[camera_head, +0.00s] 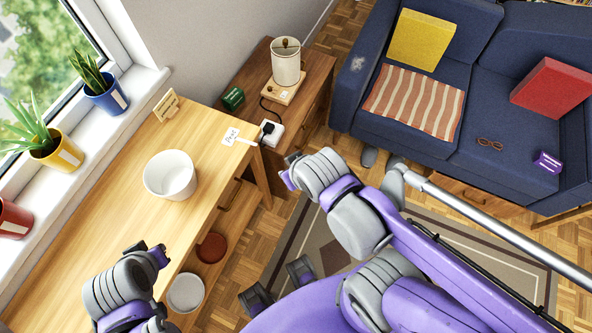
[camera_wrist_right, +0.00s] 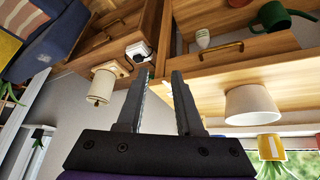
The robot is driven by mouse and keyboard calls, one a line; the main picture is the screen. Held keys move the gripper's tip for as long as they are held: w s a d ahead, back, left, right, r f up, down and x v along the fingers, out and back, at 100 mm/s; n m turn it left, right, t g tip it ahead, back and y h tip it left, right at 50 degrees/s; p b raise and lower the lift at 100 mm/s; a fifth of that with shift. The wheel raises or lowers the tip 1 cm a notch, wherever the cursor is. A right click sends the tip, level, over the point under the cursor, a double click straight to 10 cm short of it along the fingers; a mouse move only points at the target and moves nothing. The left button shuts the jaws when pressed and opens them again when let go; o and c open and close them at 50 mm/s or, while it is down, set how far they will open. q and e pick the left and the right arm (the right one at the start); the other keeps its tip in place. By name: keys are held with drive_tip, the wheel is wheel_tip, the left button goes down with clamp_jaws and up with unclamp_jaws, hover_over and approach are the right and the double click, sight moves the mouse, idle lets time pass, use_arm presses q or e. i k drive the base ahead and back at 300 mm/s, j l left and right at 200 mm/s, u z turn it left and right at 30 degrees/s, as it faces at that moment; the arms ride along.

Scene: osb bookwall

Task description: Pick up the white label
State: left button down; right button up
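The white label (camera_head: 231,135) with dark handwriting lies at the right edge of the wooden table (camera_head: 205,133). In the right wrist view, a small pale patch (camera_wrist_right: 168,89) between the fingers may be this label, but it is too small to be sure. My right gripper (camera_head: 289,173) is to the right of and in front of the label in the head view, apart from it. Its fingers (camera_wrist_right: 160,85) are spread and empty in the right wrist view. My left gripper (camera_head: 153,252) is over the table's near part, away from the label; its opening is unclear.
A white pot (camera_head: 170,178) stands on the table, and a small wooden stand (camera_head: 166,106) is at its back. A socket block with a black plug (camera_head: 268,127) sits beside the label, on the cabinet. The sofa (camera_head: 470,95) is at the right. The table middle is mostly bare.

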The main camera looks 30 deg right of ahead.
sight(232, 134)
drive_tip(key=u, duration=1.4)
drive_tip(key=k+l, duration=0.2)
drive_tip(key=k, duration=0.2)
drive_tip(key=k+l+u, duration=0.1)
drive_tip(key=k, duration=0.3)
drive_tip(key=k+l+u, duration=0.1)
drive_tip(key=k, duration=0.35)
drive_tip(key=l, duration=0.1)
